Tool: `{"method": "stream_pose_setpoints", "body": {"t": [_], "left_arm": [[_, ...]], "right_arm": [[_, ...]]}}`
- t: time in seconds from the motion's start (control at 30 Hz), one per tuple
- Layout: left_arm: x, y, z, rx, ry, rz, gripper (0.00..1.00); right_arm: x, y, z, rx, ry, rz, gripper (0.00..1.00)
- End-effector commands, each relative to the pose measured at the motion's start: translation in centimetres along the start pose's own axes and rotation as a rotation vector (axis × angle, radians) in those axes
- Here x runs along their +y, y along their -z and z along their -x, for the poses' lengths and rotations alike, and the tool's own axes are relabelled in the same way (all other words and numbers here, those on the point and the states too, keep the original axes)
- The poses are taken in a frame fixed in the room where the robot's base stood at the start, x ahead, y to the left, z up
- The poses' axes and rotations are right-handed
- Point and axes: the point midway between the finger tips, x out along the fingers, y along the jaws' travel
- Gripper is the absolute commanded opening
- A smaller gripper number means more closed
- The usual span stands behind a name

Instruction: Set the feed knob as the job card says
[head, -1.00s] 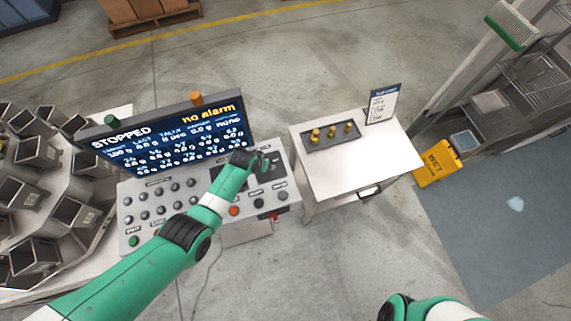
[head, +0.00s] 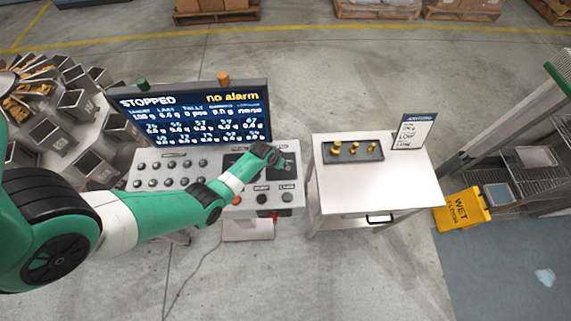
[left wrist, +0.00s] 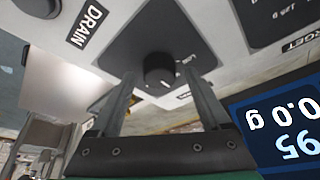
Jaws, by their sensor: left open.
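The feed knob (left wrist: 159,70) is a round black knob on a dark plate of the control panel (head: 150,168). It shows in the left wrist view with a small white mark on it and a scale word, seemingly "Low", beside it. My left gripper (left wrist: 160,80) is open, with one finger on each side of the knob and a gap on both sides. In the head view this gripper (head: 270,154) is over the panel's right part and hides the knob. The job card (head: 414,131) stands upright on the side table; its print is small and mostly unclear. My right gripper is out of view.
The screen (head: 190,112) behind the panel reads "STOPPED" and "no alarm". A DRAIN label (left wrist: 88,26) and button lie near the knob. The side table (head: 345,200) holds a dark tray (head: 338,158) of brass weights. A yellow wet-floor sign (head: 462,209) stands at right.

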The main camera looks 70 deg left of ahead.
Motion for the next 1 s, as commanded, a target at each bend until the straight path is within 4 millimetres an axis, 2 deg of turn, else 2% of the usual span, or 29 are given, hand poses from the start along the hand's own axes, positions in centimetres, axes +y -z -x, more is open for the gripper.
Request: {"method": "stream_pose_setpoints", "body": {"t": [0.2, 0.23, 0.67, 1.0], "left_arm": [[0.01, 0.07, 0.05, 0.001, 0.000, 0.000, 0.80], [0.01, 0.07, 0.05, 0.001, 0.000, 0.000, 0.77], [0.03, 0.08, 0.05, 0.001, 0.000, 0.000, 0.00], [0.08, 0.08, 0.04, 0.001, 0.013, 0.032, 0.00]], "right_arm": [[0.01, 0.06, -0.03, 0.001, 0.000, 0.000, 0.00], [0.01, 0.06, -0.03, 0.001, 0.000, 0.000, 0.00], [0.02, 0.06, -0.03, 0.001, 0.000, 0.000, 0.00], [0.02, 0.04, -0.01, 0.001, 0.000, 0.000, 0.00]]}}
